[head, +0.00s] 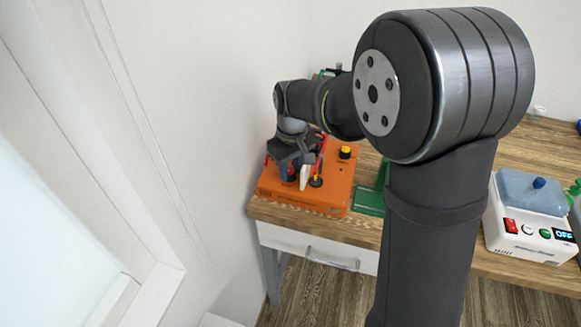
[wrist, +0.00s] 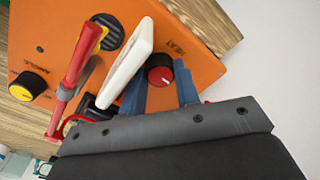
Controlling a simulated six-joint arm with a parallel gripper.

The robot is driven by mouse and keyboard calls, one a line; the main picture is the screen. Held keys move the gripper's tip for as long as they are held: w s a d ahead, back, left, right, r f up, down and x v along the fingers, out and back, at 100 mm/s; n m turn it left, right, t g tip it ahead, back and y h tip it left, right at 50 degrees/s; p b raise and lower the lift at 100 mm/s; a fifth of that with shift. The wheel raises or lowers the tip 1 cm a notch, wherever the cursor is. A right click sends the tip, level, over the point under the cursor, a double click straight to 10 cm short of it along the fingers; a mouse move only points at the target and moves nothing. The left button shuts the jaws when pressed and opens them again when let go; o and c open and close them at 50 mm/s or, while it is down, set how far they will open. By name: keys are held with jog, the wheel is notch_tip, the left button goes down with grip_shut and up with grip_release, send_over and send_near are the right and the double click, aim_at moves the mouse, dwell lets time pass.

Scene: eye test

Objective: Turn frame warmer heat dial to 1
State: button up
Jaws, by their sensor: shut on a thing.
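The frame warmer (head: 333,194) is an orange box on the table's left end. It also shows in the wrist view (wrist: 205,70). Its red heat dial (wrist: 160,70), with a dark base and the word HEAT beside it, sits between my gripper's blue fingers (wrist: 161,86). My gripper is shut on this dial. I cannot read the dial's setting or numbers.
A white upright piece (wrist: 128,72) and a red rod (wrist: 76,72) stand close beside my fingers. A yellow angle knob (wrist: 28,86) is on the same box. A white device with a blue lid (head: 530,195) stands at the right. A wall is close on the left.

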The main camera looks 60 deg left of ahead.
aim_at(293, 172)
jog(key=m, duration=1)
jog(key=shift+m, duration=0.4)
dwell(0.4)
jog(key=o, duration=1)
jog(key=shift+r, duration=0.1)
jog(key=r, duration=1.7)
jog(key=shift+w+d+r, duration=0.15)
jog(key=shift+w+d, duration=0.05)
jog(key=shift+d, duration=0.05)
